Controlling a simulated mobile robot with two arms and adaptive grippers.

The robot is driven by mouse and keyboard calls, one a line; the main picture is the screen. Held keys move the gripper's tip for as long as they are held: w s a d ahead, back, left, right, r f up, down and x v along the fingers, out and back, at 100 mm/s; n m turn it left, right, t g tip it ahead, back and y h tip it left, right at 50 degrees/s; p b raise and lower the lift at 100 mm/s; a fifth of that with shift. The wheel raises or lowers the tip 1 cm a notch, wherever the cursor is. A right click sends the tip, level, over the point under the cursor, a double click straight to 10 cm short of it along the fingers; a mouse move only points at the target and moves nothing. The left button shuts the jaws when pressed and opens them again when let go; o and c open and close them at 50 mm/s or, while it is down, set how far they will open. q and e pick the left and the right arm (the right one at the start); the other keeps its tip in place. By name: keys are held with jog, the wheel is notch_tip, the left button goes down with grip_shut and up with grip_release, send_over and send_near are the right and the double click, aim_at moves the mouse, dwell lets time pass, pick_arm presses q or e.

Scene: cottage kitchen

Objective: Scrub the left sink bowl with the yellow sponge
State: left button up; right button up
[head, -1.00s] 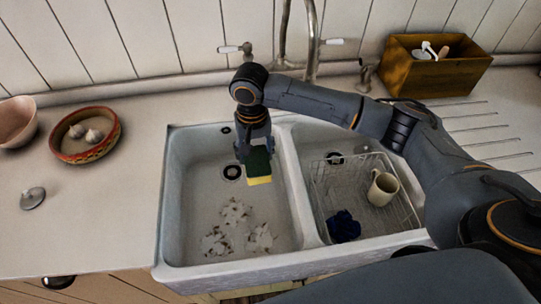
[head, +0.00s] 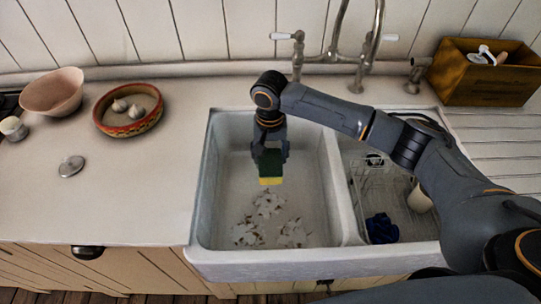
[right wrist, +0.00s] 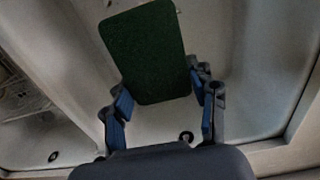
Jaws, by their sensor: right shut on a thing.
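The yellow sponge (head: 270,166) has a dark green pad on top and a yellow underside. My right gripper (head: 270,152) is shut on it and holds it over the left sink bowl (head: 228,165), toward the back half. In the right wrist view the green face of the sponge (right wrist: 150,50) sits between the blue-padded fingers. I cannot tell whether the sponge touches the bowl floor. Several pale, patchy marks (head: 268,203) lie on the bowl floor in front of the sponge. The left gripper is not in view.
The right bowl holds a wire rack (head: 370,180), a dark blue cloth (head: 381,229) and a partly hidden cream mug (head: 420,198). The tap (head: 366,60) stands behind the sink. A garlic bowl (head: 128,108), pink bowl (head: 52,92) and metal disc (head: 71,166) sit on the left counter.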

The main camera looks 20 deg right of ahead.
jog(key=shift+f, duration=0.9)
send_over(270, 194)
notch_tip(270, 194, down, 4)
jog(key=shift+f+b, duration=2.25)
jog(key=shift+f, duration=3.05)
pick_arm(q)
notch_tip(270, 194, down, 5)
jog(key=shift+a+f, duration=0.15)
pick_arm(e)
jog(key=shift+d, duration=0.1)
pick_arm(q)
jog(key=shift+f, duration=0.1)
pick_arm(e)
jog(key=shift+f, duration=0.55)
